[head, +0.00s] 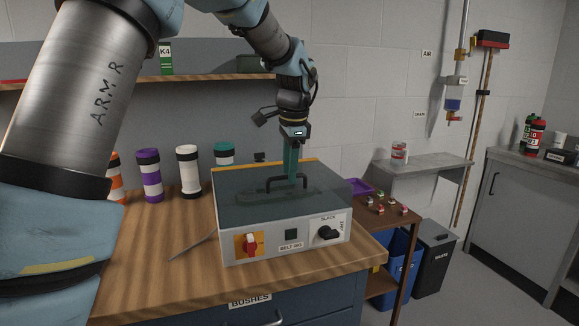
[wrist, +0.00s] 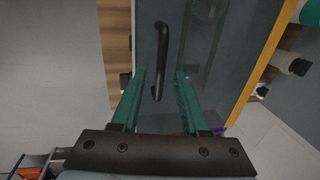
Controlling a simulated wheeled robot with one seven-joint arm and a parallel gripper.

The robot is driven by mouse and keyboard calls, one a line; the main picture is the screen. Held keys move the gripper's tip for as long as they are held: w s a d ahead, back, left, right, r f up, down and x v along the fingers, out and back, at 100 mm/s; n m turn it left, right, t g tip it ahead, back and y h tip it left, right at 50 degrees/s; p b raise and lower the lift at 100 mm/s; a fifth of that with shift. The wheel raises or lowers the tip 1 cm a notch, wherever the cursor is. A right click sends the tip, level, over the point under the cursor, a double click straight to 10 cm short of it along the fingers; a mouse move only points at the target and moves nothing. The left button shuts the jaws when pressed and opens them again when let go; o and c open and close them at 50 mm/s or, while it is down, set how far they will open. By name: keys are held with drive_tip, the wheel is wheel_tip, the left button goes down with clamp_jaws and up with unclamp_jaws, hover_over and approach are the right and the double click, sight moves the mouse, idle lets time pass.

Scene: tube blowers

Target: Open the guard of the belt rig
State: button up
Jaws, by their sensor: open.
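The belt rig (head: 285,238) is a pale box on the wooden bench, with a red switch on a yellow plate, a dark square and a black knob on its front. Its guard (head: 235,184) is a dark see-through lid lying closed on top. A black bar handle (head: 288,179) stands on the guard; it also shows in the wrist view (wrist: 161,60). My gripper (head: 291,170) points down over the guard at the handle. In the wrist view its two green fingers (wrist: 160,75) are apart, with the handle lying between and ahead of them. I cannot tell whether they touch it.
Purple, white and green-topped containers (head: 188,170) stand behind the rig on the left. A thin grey rod-like thing (head: 192,244) lies left of the rig. A small shelf with a purple tray (head: 359,187) and blue bin (head: 402,254) stand right of the bench.

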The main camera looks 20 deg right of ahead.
drive_tip(key=shift+c, duration=0.3)
clamp_jaws()
idle(1.1)
